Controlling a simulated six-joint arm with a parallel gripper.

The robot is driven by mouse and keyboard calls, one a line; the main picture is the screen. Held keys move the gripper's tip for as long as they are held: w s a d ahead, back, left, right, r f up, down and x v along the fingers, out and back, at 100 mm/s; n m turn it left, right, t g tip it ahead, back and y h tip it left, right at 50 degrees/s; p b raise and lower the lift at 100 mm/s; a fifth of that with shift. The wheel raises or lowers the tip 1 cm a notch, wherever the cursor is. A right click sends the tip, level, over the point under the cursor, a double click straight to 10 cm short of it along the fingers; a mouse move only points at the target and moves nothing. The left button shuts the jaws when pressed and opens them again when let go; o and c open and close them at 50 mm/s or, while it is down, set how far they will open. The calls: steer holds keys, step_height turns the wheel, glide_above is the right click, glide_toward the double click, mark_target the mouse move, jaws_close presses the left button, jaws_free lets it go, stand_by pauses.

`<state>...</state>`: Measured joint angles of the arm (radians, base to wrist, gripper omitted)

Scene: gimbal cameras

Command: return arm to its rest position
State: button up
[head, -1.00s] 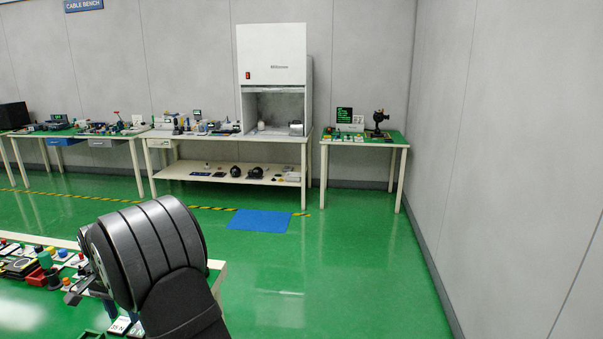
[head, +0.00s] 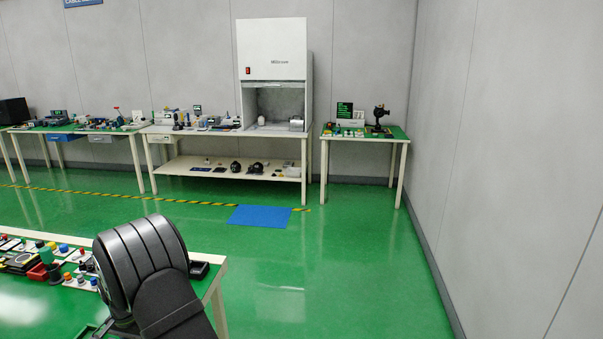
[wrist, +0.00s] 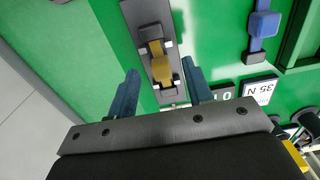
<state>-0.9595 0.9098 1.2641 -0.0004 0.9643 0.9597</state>
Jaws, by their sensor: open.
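My gripper (wrist: 160,66) shows in the wrist view as two blue fingers, spread apart with nothing gripped. Past the fingertips, a grey plate with a brass-coloured block (wrist: 161,66) lies on the green bench top; it lines up with the gap, and how far below it is I cannot tell. In the head view my dark, ribbed arm link covers part of the near bench (head: 215,270), and the gripper's fingers are hidden there.
Several small coloured parts, including a red bin (head: 38,272), crowd the bench left of my arm. A black tray (head: 199,269) sits near its right corner. Open floor is right.

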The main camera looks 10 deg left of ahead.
step_height(320, 180, up, 6)
steer(key=shift+d, duration=0.1)
stand_by(0.7)
